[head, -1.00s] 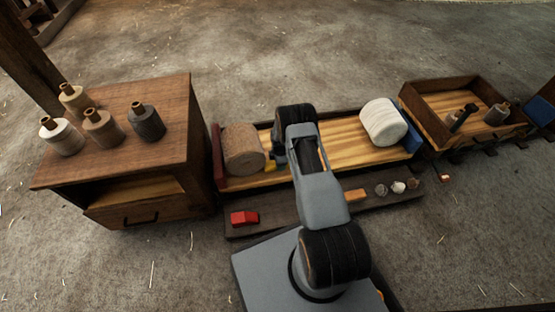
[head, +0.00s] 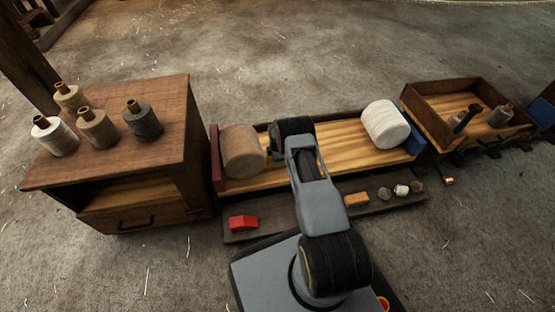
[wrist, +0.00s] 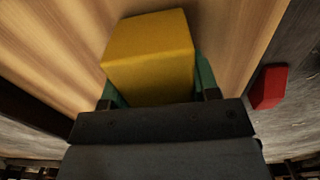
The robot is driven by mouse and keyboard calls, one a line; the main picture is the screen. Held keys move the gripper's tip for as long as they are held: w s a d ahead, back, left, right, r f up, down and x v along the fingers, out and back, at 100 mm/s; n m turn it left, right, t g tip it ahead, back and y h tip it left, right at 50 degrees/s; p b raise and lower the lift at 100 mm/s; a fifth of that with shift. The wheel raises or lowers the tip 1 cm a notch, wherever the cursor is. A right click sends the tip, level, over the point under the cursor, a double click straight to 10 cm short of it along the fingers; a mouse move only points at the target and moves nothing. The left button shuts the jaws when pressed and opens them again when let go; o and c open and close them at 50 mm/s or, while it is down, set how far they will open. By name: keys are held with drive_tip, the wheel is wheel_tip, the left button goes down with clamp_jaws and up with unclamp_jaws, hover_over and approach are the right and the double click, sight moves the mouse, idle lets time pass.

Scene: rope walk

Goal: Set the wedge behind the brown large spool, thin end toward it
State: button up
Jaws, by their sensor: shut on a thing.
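The brown large spool (head: 243,152) lies on its side at the left end of the wooden cart bed (head: 345,150), beside the dark red end board. My gripper (wrist: 155,82) is shut on a yellow wedge (wrist: 150,45), with a teal finger on each side of it, over wood planks in the wrist view. The wrist view does not show the spool, and I cannot tell whether the wedge touches the planks.
A white large spool (head: 385,124) lies at the bed's right end. A red block (head: 243,222) and an orange block (head: 356,199) lie on the dark front ledge with small pieces. A cabinet (head: 110,160) with several small spools stands left; an open crate cart (head: 440,118) stands right.

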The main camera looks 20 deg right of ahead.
drive_tip(key=shift+f, duration=0.2)
drive_tip(key=o, duration=1.1)
drive_tip(key=shift+r, duration=0.1)
